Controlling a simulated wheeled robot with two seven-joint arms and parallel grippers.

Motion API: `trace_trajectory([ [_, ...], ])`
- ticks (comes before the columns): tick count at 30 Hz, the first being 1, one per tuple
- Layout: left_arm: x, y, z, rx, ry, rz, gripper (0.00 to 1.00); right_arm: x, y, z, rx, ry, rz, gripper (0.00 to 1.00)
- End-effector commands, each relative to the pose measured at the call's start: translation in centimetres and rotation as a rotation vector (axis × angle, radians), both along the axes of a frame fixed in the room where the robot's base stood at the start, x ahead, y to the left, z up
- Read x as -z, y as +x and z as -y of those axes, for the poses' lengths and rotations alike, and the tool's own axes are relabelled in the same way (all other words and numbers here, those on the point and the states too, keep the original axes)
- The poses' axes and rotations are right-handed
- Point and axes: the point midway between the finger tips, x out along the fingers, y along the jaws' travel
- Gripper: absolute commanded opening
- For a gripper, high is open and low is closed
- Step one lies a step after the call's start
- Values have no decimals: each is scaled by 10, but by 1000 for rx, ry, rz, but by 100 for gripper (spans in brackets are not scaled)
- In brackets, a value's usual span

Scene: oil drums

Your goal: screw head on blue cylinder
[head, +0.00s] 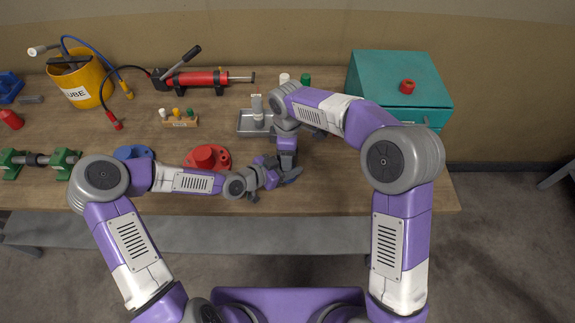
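I cannot make out a separate blue cylinder or its head; anything between my grippers is hidden or too small to tell. My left gripper (285,178) reaches in from the left at the table's front edge. My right gripper (287,168) points down from above and meets or overlaps the left one in the picture. Whether either holds something does not show clearly. A blue fixture (133,153) sits on the table behind my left arm, partly hidden. A red fixture (206,157) with a round raised top stands just behind my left forearm.
On the wooden table (330,200), a metal tray (243,131) holds a grey cylinder (257,106). A teal box (385,72) with a red knob stands back right. A yellow bucket (85,85), red pump (197,79) and small peg rack (180,123) stand left. The table's right front is clear.

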Motion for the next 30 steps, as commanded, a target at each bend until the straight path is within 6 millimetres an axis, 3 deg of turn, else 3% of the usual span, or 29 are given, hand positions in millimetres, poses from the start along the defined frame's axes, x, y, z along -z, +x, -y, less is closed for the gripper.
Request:
trace_trajectory([
  [1,0,-1,1,2,0,0,0,-1,1,0,-1,2,4,32],
  [2,0,-1,1,2,0,0,0,-1,1,0,-1,2,4,73],
  [6,0,-1,1,2,0,0,0,-1,0,0,-2,1,2,94],
  [19,0,2,-1,-4,-1,0,0,-1,-2,-2,-7,1,-7,94],
  [30,0,1,0,-2,0,1,0,-43,-1,-2,-7,2,-3,94],
])
